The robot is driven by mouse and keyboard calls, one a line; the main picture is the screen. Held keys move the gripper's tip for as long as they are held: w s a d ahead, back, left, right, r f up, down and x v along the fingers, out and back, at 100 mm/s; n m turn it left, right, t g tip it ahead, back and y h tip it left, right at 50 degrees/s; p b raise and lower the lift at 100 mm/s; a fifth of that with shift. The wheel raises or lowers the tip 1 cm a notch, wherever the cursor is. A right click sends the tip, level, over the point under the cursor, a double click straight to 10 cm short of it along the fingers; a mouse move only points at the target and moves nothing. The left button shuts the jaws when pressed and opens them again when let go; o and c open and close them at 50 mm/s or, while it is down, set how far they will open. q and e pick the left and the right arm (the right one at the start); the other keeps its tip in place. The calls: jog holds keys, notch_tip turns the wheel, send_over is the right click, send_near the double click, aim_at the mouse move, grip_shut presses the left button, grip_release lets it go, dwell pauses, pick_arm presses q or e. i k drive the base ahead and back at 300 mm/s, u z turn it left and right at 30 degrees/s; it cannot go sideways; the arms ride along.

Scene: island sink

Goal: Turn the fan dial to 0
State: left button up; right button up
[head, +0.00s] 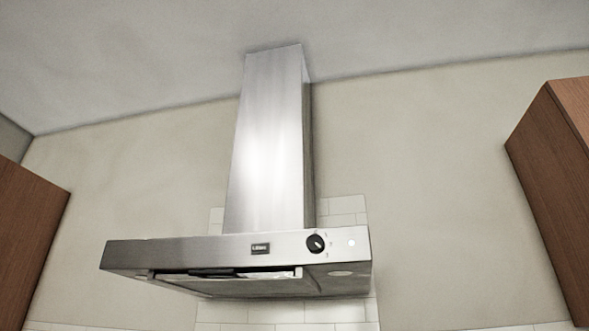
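A black round fan dial (316,243) is on the right part of the front panel of a steel range hood (190,250). A light pointer mark shows on the dial's face, and tiny marks stand beside it on the right; they are too small to read surely. Neither gripper shows in the head view, and nothing touches the dial.
A small white round light or button (351,243) is right of the dial. The steel chimney (265,150) rises to the ceiling. Wooden cabinets stand at the left edge (28,235) and right edge (555,190). The space before the hood looks clear.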

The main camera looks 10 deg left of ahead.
aim_at(315, 244)
jog(key=k, duration=0.95)
jog(key=u, duration=0.4)
